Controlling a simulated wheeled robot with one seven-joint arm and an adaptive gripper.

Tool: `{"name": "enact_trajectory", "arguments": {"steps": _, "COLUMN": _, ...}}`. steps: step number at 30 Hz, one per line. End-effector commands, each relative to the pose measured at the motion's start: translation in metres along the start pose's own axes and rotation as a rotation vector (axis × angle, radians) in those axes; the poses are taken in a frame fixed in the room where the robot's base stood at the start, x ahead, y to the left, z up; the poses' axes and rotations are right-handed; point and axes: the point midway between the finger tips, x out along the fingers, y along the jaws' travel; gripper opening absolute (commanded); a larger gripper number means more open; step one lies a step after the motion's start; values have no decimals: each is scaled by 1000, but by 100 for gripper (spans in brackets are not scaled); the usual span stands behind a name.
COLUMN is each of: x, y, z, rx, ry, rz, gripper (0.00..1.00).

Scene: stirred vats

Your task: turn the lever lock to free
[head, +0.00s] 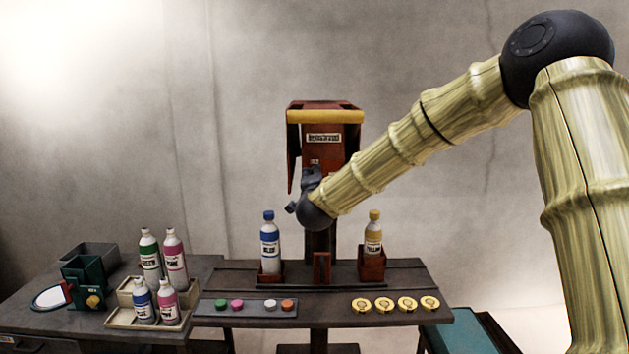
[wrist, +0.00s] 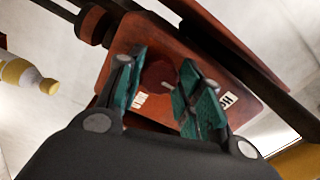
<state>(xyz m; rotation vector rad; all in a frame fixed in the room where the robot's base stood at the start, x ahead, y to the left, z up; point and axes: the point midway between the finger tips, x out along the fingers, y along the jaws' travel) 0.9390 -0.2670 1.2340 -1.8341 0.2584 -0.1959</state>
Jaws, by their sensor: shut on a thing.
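The lever lock (wrist: 160,77) is a dark red piece on a red-brown panel (wrist: 115,75); it shows between my fingers in the wrist view. Two small white labels sit on the panel, one partly behind each finger; I cannot read them fully. My gripper (wrist: 163,82) has teal finger pads on both sides of the lever and is shut on it. Which way the lever points is largely hidden by the fingers. In the head view my gripper (head: 309,183) is at the front of the red stand (head: 323,152) with a yellow top edge, and hides the lever there.
Below my gripper, a blue-capped bottle (head: 270,245) and a yellow-capped bottle (head: 373,235) stand in red holders on the table (head: 330,312). Several bottles, a tray of coloured discs (head: 247,308) and yellow discs (head: 383,304) lie around. A yellow-banded bottle (wrist: 25,75) shows in the wrist view.

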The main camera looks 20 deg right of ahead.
Motion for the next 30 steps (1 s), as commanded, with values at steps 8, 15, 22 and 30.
{"name": "enact_trajectory", "arguments": {"steps": 8, "x": 0, "y": 2, "z": 1, "rx": 0, "ry": -2, "rz": 2, "gripper": 58}}
{"name": "enact_trajectory", "arguments": {"steps": 15, "x": 0, "y": 1, "z": 0, "rx": 0, "ry": -1, "rz": 1, "gripper": 58}}
{"name": "enact_trajectory", "arguments": {"steps": 22, "x": -10, "y": 1, "z": 1, "rx": 0, "ry": -2, "rz": 2, "gripper": 58}}
{"name": "enact_trajectory", "arguments": {"steps": 30, "x": -56, "y": 0, "z": 0, "rx": 1, "ry": -3, "rz": 2, "gripper": 58}}
